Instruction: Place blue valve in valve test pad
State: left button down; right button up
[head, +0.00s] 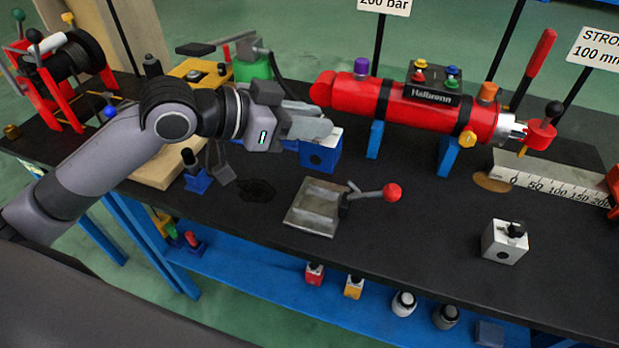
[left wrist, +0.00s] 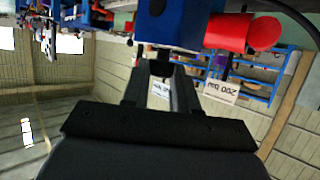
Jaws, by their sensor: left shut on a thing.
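A blue valve block (head: 320,155) with a pale top is at the fingertips of my left gripper (head: 318,132). The gripper is shut on it and holds it by its upper part, over the black bench behind the grey plate. In the left wrist view the blue valve (left wrist: 172,24) is at the ends of the fingers (left wrist: 160,75). A grey metal plate (head: 311,213) with a red-knobbed lever (head: 378,192) lies on the bench in front of the valve; it looks like the valve test pad. Its top is bare. My right gripper is not in view.
A red cylinder (head: 384,101) on blue supports stands behind and right. A white valve block (head: 505,242) is at the front right. A small blue block with a black knob (head: 197,178) stands left of the plate. The bench (head: 410,235) right of the plate is clear.

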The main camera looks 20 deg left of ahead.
pick_arm(q)
notch_tip(320, 180, down, 11)
jog(key=shift+f+b, duration=0.2)
jog(key=shift+b, duration=0.35)
jog(key=c, duration=1.3)
grip_release()
jog(key=shift+f, duration=0.3)
jog(key=o, duration=0.4)
jog(key=shift+o, duration=0.2)
